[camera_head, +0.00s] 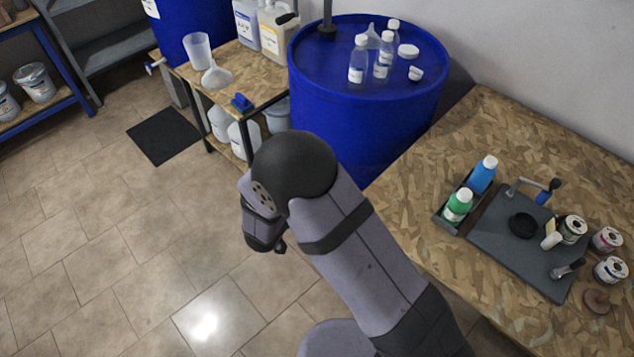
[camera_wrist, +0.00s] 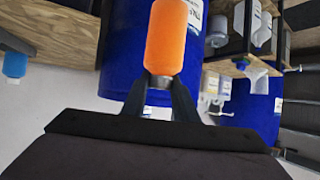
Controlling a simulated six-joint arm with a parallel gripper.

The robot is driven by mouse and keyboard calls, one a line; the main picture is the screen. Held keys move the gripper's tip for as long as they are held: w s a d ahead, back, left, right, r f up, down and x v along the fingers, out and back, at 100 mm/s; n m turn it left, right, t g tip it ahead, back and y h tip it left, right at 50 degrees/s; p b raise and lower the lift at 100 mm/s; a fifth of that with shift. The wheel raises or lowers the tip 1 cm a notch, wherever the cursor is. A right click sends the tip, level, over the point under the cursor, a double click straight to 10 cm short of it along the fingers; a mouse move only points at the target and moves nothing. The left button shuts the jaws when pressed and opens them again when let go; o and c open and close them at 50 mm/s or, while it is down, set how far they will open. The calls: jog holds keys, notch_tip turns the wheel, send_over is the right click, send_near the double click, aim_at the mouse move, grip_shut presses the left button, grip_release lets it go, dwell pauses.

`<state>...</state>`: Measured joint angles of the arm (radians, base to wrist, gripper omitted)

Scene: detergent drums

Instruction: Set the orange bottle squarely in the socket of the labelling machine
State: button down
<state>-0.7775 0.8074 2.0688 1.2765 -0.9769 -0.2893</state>
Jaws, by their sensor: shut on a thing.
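The orange bottle (camera_wrist: 166,40) is in my gripper (camera_wrist: 160,84) in the wrist view. The fingers are shut on its narrow neck end, and the orange body extends beyond the fingertips. The bottle is hidden in the head view, where my arm covers the fingers. The labelling machine (camera_head: 490,239) is a dark grey plate on the wood-chip table at the right, with a lever. A black ring (camera_head: 522,225), which looks like its socket, stands on the plate and appears empty. My arm's end is over the floor, left of that table and well apart from the machine.
A tray (camera_head: 445,217) with a green bottle (camera_head: 458,205) and a blue bottle (camera_head: 483,174) stands left of the machine. Several small tins (camera_head: 573,229) stand at its right. A blue drum (camera_head: 350,115) with clear bottles stands behind my arm.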

jog(key=w+r+n+y+p, duration=0.1)
jog(key=w+r+p, duration=0.1)
jog(key=r+p, duration=0.35)
jog(key=w+r+y+p, duration=0.1)
jog(key=w+r+p, duration=0.2)
jog(key=r+p, duration=0.3)
jog(key=w+d+r+m+h+b, duration=0.1)
jog(key=d+r, duration=0.3)
jog(key=d, duration=0.7)
jog(key=w+d+r+h+b, duration=0.15)
jog(key=d+r, duration=0.25)
jog(key=d, duration=0.8)
jog(key=w+d+r+m+b, duration=0.15)
jog(key=d+r, duration=0.25)
jog(key=d, duration=0.7)
jog(key=s+d+h, duration=0.1)
jog(key=s+d, duration=0.2)
jog(key=d, duration=0.5)
jog(key=s+d, duration=0.3)
jog(key=d, duration=0.5)
jog(key=s+d+f+n+y, duration=0.1)
jog(key=s+d+f, duration=0.8)
jog(key=s+f, duration=0.3)
jog(key=shift+s, duration=0.6)
